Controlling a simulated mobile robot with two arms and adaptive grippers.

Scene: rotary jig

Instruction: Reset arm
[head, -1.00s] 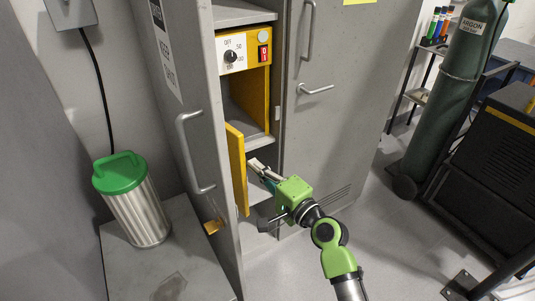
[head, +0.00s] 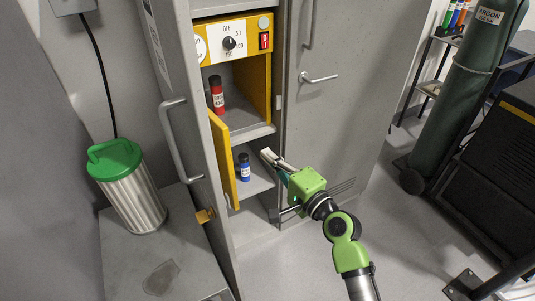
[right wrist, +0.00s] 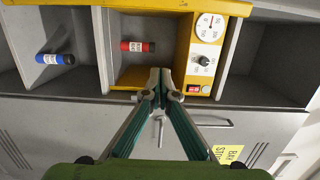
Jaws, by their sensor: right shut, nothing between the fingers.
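My right gripper (head: 266,155) is shut and empty. In the head view it is just in front of the open grey cabinet (head: 283,100), right of the small yellow door (head: 222,150), which stands open. In the right wrist view the shut fingertips (right wrist: 160,74) point toward the yellow oven compartment (right wrist: 170,80). A red bottle (head: 217,95) stands in that compartment; it also shows in the right wrist view (right wrist: 137,46). A blue bottle (head: 244,167) stands on the shelf below and shows in the right wrist view (right wrist: 55,59). My left gripper is not in view.
The tall grey cabinet door (head: 165,75) stands open at left. A steel canister with a green lid (head: 135,195) stands on a grey box. A green argon cylinder (head: 465,90) and dark machine (head: 500,150) stand at right. The floor between is clear.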

